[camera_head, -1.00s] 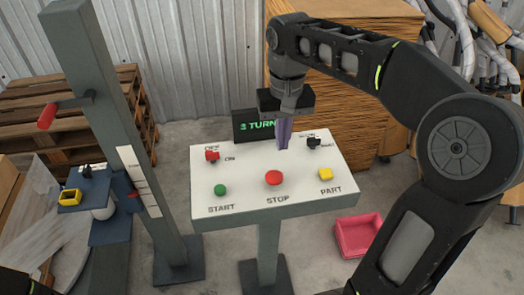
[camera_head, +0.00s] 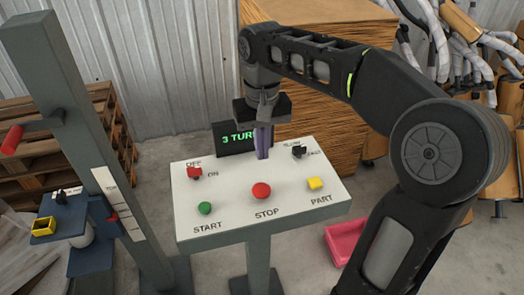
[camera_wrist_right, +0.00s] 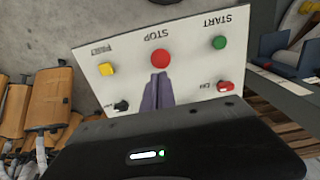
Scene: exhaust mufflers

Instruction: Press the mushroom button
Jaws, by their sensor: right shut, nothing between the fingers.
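The red mushroom button (camera_head: 261,190), labelled STOP, sits in the middle of the front row on a white, sloping control panel (camera_head: 228,222). It also shows near the top middle of the right wrist view (camera_wrist_right: 161,59). My right gripper (camera_head: 262,156) points down over the panel, its purple fingers shut and empty. In the head view the fingertips are behind the red button, roughly in line with it. In the wrist view the fingertips (camera_wrist_right: 160,76) appear just below the button; I cannot tell the exact gap. My left gripper is not in view.
A green START button (camera_head: 205,208) and a yellow PART button (camera_head: 315,184) flank the red one. A red switch (camera_head: 195,173) and a black switch (camera_head: 298,151) sit behind. A display (camera_head: 235,139) stands at the back. A grey post (camera_head: 80,120) rises at left.

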